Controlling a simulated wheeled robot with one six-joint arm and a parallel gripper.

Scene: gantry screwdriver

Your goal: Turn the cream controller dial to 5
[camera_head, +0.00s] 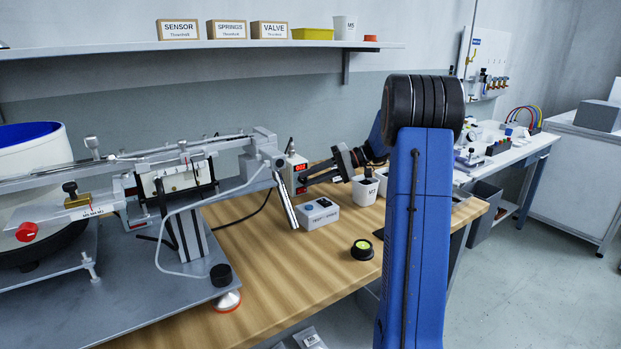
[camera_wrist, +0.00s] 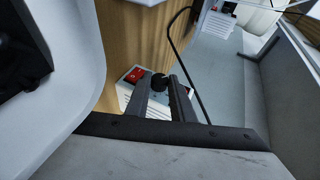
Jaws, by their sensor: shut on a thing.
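My gripper (camera_head: 305,179) reaches in from the right at the controller's front. In the wrist view my gripper (camera_wrist: 161,88) has its two fingers shut on the dial. The fingers hide part of the dial, and its pointer and scale cannot be read.
The gantry screwdriver (camera_head: 200,160) fills the left side, its slanted tool just left of the fingers. A grey test box (camera_head: 318,213), a white cup (camera_head: 365,190) and a round level (camera_head: 362,249) stand nearby. The bench front (camera_head: 270,285) is clear.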

